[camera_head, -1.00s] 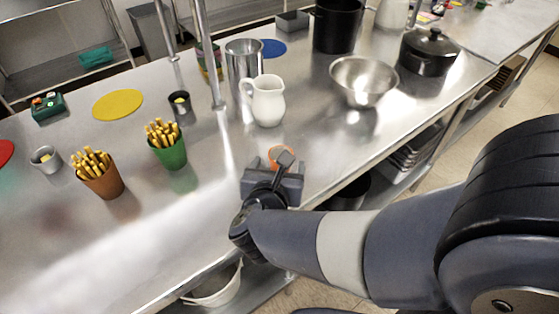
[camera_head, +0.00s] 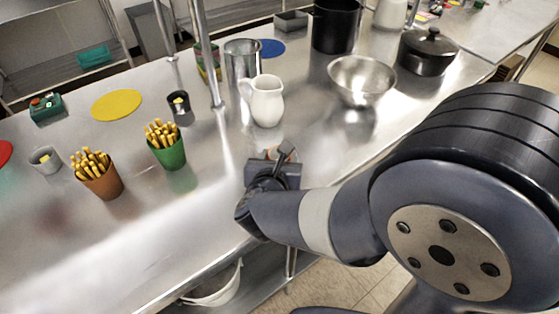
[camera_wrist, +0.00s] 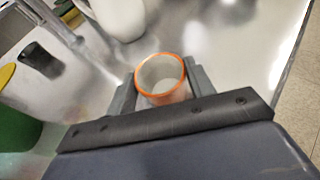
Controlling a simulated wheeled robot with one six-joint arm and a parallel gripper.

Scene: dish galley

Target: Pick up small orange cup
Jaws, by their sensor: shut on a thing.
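The small orange cup (camera_wrist: 161,80) sits between the two fingers of my gripper (camera_wrist: 160,84) in the wrist view. Its orange rim is round and open towards the camera, with a pale inside. My gripper is shut on it, one finger on each side. In the head view only a bit of the cup's orange (camera_head: 285,150) shows past my gripper (camera_head: 275,165), which hides most of it. The cup is near the front edge of the steel counter, just in front of the white pitcher. I cannot tell whether it touches the counter.
The white pitcher (camera_head: 266,102) stands close behind my gripper. A steel bowl (camera_head: 362,82) is at the right rear. A green cup of fries (camera_head: 172,152) and a brown one (camera_head: 102,182) stand to the left. Counter between them and my gripper is clear.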

